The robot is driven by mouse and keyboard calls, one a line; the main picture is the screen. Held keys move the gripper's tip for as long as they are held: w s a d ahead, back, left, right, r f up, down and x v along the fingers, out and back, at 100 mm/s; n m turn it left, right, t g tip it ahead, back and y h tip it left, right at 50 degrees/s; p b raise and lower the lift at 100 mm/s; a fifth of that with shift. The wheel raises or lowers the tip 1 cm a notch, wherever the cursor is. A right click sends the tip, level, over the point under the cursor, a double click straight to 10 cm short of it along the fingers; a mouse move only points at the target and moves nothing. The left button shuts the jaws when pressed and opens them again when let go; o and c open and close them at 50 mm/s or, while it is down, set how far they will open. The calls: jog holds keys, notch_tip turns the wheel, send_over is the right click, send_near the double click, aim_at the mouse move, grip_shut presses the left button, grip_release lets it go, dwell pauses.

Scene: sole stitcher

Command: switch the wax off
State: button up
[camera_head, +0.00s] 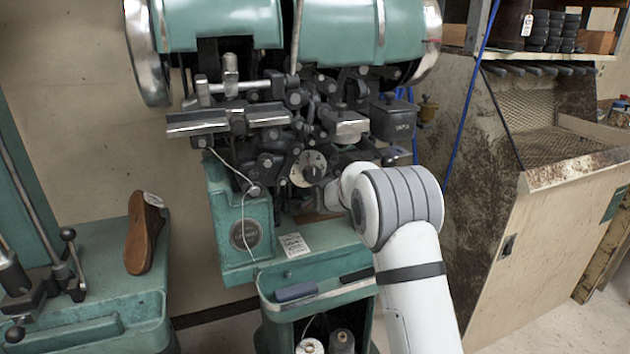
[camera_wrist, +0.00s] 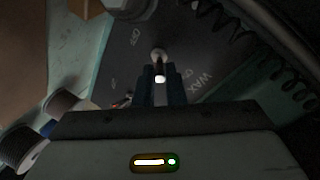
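In the wrist view, a dark switch panel (camera_wrist: 110,70) carries the lettering WAX beside a small toggle switch (camera_wrist: 160,77) with a pale tip and a round metal base. "OFF" lettering also shows on the panel. My gripper (camera_wrist: 161,72) points at the panel with its two dark blue fingers on either side of the toggle. The fingers are apart, and a narrow dark gap seems to show beside the toggle tip. Contact is hard to tell in the dim light. In the head view, my white arm reaches the green sole stitcher (camera_head: 235,235), and my gripper and the switch are hidden.
Coiled black cables (camera_wrist: 270,45) hang close by on the right, and thread spools (camera_wrist: 25,145) lie at lower left in the wrist view. In the head view, a shoe form (camera_head: 142,235) stands on a green machine at left. A worn cabinet (camera_head: 550,215) stands at right.

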grip_shut()
jog(key=f+b, duration=0.1)
jog(key=b, duration=0.2)
jog(key=shift+t+b, duration=0.3)
jog(key=shift+t, duration=0.1)
jog(key=t+b, duration=0.1)
jog(key=b, duration=0.4)
jog(key=shift+s+f+y, duration=0.1)
jog(key=shift+f+y, duration=0.2)
jog(key=shift+b, duration=0.45)
jog(key=shift+t+b, duration=0.4)
jog(key=shift+b, duration=0.1)
jog(key=shift+r, duration=0.2)
